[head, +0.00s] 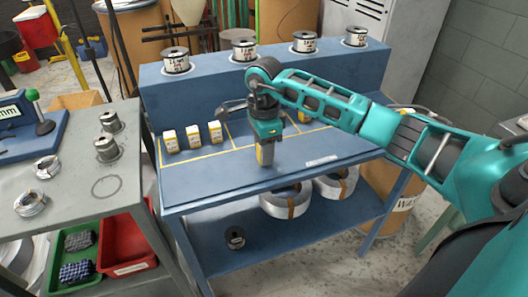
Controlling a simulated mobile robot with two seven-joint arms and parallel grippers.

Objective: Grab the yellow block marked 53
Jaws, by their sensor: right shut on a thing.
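My right gripper (267,143) points down over the front middle of the blue bench top (215,170). It is shut on a yellow block (267,155), whose shaded face shows below the fingers; I cannot read its number. Three yellow blocks with white labels stand upright in a row at the bench's left: left (170,142), middle (194,138) and right (215,132). Another yellow block (303,116) shows partly behind my right arm. Their numbers are too small to read. My left gripper is not in view.
Several labelled wire spools, one at the left end (176,62), stand on the raised blue shelf behind. A grey table (75,205) with spools is at left. A red bin (128,245) sits below it. Wire coils (287,203) lie under the bench top. The bench's front left is clear.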

